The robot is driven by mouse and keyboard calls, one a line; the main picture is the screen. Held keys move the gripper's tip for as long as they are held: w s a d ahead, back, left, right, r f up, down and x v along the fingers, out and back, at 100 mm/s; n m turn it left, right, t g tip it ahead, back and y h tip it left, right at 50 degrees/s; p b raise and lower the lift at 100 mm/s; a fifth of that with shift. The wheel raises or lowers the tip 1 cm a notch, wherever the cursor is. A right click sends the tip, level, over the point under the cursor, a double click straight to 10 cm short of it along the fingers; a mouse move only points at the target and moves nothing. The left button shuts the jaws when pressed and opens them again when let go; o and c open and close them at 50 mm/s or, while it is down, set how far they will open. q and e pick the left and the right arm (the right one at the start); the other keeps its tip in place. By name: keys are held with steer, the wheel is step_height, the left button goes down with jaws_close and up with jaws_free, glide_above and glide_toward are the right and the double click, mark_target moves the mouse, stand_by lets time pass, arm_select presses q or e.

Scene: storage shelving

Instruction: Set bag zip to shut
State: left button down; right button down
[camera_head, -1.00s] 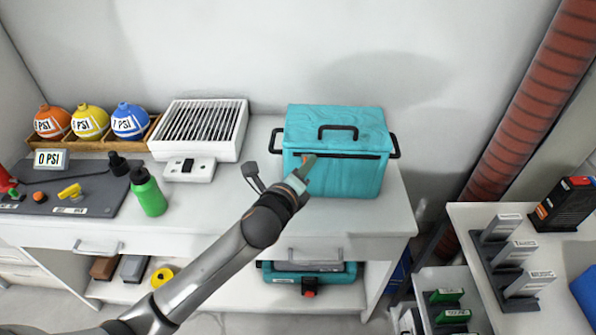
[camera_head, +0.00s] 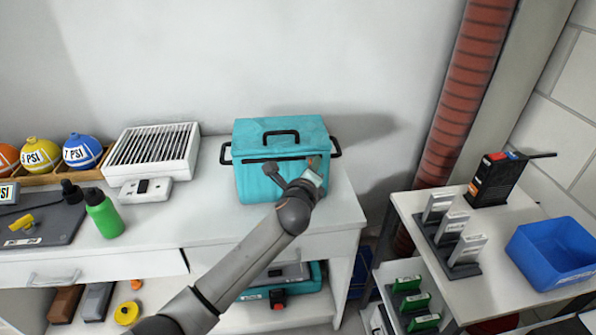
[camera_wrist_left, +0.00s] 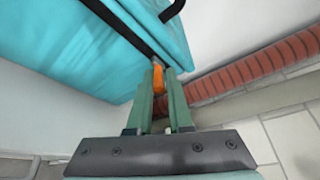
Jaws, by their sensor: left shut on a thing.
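The turquoise bag (camera_head: 262,184) stands upright on the white counter, with black handles on its top and sides. A dark zip line (camera_head: 275,158) runs across its upper front. My left gripper (camera_head: 314,166) is at the right end of this line. In the left wrist view, the left gripper's green fingers (camera_wrist_left: 158,88) are shut on the orange zip pull (camera_wrist_left: 158,78), beside the turquoise fabric (camera_wrist_left: 75,55) and the dark zip line. The fingers hide part of the pull. My right gripper is not in view.
A green bottle (camera_head: 104,214) and a white slatted box (camera_head: 152,150) stand left of the bag. A lower white table (camera_head: 500,240) at the right holds a blue bin (camera_head: 553,250) and a black device (camera_head: 495,180). A red ribbed pipe (camera_head: 455,95) stands behind.

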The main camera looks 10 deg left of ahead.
arm_select(q)
steer(key=shift+w+d+f, duration=0.1)
steer(key=shift+d, duration=0.35)
steer(key=shift+w+d+f, duration=0.1)
steer(key=shift+d, duration=0.3)
steer(key=c, duration=1.1)
jaws_free()
steer(key=shift+w, duration=0.1)
steer(key=shift+o, duration=1.1)
steer(key=shift+r, duration=0.1)
